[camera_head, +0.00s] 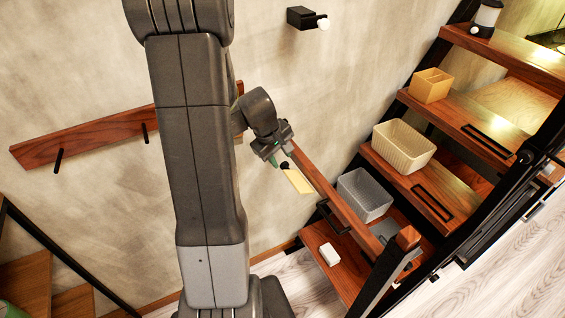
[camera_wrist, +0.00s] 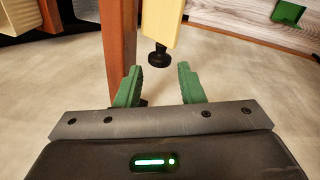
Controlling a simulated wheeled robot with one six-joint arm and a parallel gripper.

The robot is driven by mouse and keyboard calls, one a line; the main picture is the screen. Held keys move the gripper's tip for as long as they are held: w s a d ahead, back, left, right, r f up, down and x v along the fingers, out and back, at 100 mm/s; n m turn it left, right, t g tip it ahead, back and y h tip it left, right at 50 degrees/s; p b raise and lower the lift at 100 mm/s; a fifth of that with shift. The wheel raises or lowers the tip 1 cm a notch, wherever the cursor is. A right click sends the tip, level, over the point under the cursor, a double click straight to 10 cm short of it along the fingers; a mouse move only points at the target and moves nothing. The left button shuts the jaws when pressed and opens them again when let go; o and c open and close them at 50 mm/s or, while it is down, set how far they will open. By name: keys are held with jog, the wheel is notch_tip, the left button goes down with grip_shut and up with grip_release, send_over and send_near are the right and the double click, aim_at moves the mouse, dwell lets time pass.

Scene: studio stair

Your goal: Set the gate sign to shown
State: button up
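The gate sign (camera_head: 297,180) is a small pale yellow plate beside the wooden gate bar (camera_head: 335,196) in the head view. In the wrist view the sign (camera_wrist: 163,22) shows with a black knob (camera_wrist: 158,56) at its near end, and the reddish bar (camera_wrist: 119,40) runs along its left. My gripper (camera_wrist: 157,78) is open, with its green fingers apart and nothing between them. The knob lies just beyond the fingertips, roughly in line with the gap. In the head view my gripper (camera_head: 279,158) is close to the knob end of the sign; contact cannot be told.
Wooden stairs rise at the right with a grey basket (camera_head: 364,194), a cream basket (camera_head: 403,146), a wooden box (camera_head: 431,86) and a lantern (camera_head: 487,18). A white block (camera_head: 330,254) lies on the lowest step.

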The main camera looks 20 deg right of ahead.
aim_at(283, 163)
jog(key=shift+x, duration=1.8)
jog(key=shift+c, duration=0.4)
